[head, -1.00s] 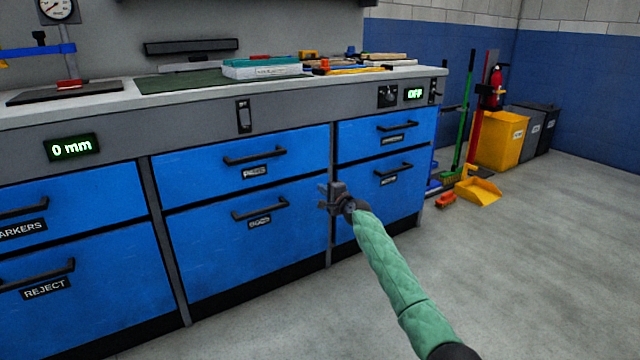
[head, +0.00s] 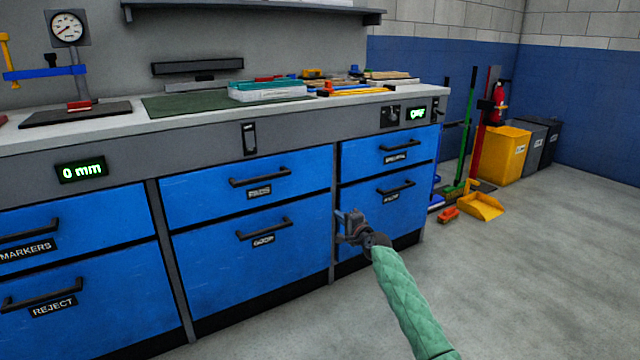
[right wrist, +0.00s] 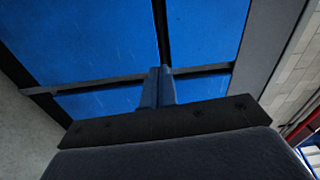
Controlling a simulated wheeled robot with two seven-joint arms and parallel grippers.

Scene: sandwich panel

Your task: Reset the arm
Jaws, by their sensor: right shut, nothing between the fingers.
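My right gripper (head: 350,224) is in front of the blue cabinet, near the post between the middle and right drawer columns. Its arm has a green quilted sleeve and comes in from the lower right in the head view. In the right wrist view its two fingers (right wrist: 158,88) are together, with nothing between them, and blue drawer fronts (right wrist: 105,45) lie beyond. It appears apart from the drawer handles. My left gripper is not in view.
The workbench top (head: 120,121) holds a green mat (head: 185,104), a press with a gauge (head: 68,28) and several boxes. The drawers are closed. A yellow bin (head: 503,153) and dustpan (head: 481,207) stand at the right. The floor (head: 560,270) at right is open.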

